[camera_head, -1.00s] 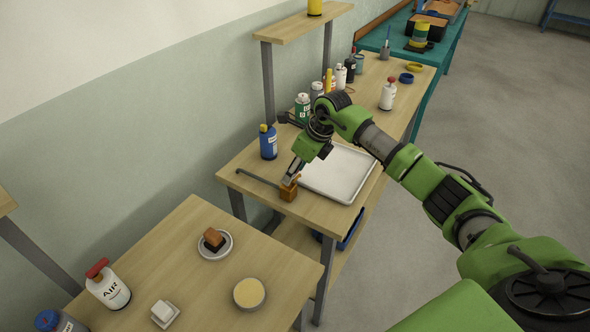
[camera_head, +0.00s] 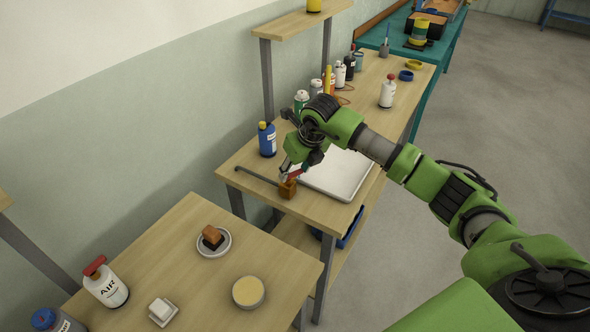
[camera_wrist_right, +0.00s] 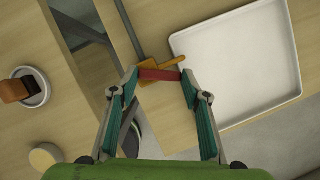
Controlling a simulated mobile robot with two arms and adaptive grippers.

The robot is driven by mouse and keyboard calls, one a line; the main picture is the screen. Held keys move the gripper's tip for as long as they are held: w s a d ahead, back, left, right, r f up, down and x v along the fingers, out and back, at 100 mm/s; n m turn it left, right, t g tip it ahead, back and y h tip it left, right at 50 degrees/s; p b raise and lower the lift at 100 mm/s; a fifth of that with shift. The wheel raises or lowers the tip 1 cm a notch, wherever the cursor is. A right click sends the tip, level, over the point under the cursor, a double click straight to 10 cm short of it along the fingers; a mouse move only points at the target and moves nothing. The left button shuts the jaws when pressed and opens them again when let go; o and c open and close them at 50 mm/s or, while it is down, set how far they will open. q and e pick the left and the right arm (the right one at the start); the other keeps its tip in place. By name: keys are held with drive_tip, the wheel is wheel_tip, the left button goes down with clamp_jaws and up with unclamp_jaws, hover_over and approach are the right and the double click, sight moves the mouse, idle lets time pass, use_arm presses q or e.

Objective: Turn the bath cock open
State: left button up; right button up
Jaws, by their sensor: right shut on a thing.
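The bath cock is a small brass-orange block (camera_head: 287,190) at the near left end of the far wooden table, with a thin grey pipe (camera_head: 245,177) running left from it. Its red lever (camera_head: 296,173) shows at the top, under my right gripper (camera_head: 290,174). In the right wrist view, the red lever (camera_wrist_right: 159,75) lies crosswise between the two fingertips of the right gripper (camera_wrist_right: 160,80), which is shut on it. Part of the brass body (camera_wrist_right: 176,62) shows just beyond the lever. My left gripper is in neither view.
A white tray (camera_head: 338,183) lies close right of the cock. A blue bottle (camera_head: 267,140) and several cans and bottles stand behind. The near table holds a dish with a brown-black block (camera_head: 212,238), a round yellow-topped tin (camera_head: 248,291) and an AIR bottle (camera_head: 105,285).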

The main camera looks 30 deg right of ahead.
drive_tip(key=m+h+b, duration=0.1)
drive_tip(key=m, duration=0.1)
drive_tip(key=m+b, duration=0.1)
drive_tip(key=m, duration=0.1)
drive_tip(key=a+m+h+b, duration=0.1)
drive_tip(key=m, duration=0.1)
drive_tip(key=shift+s+f+g+h, duration=0.1)
drive_tip(key=shift+s+g+h, duration=0.2)
drive_tip(key=shift+s, duration=0.1)
drive_tip(key=shift+s+a+m+g+h+b, duration=0.15)
drive_tip(key=shift+m+g+h+b, duration=0.3)
drive_tip(key=shift+m, duration=0.75)
drive_tip(key=shift+s+a+m+g+h+b, duration=0.2)
drive_tip(key=shift+m+b, duration=0.45)
drive_tip(key=shift+m, duration=0.55)
drive_tip(key=shift+w, duration=0.1)
drive_tip(key=o, duration=1.1)
drive_tip(key=shift+r, duration=0.2)
drive_tip(key=v, duration=1.2)
drive_tip(key=shift+f, duration=0.15)
